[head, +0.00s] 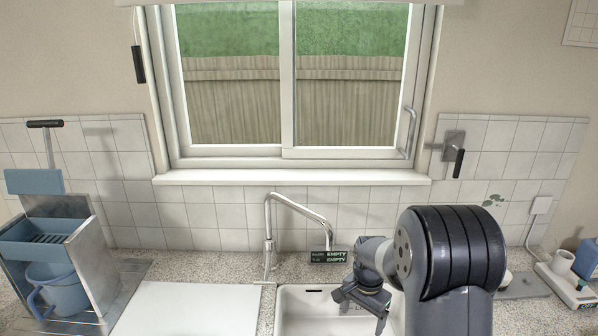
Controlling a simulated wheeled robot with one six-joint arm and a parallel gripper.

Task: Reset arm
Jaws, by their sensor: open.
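My arm rises at the lower right of the head view, with a thick dark ribbed joint. My gripper (360,306) hangs at its end over the white basin (296,308), pointing down and toward the front. Its two dark fingers are apart, and I see nothing held between them. My arm and gripper hide the right part of the basin.
A chrome tap (268,232) arches behind the basin, close to my gripper. A small display (328,257) reads EMPTY. A white lid or board (186,308) lies left. A metal stand (88,262) holds a blue bucket (58,290). A window (290,90) is behind.

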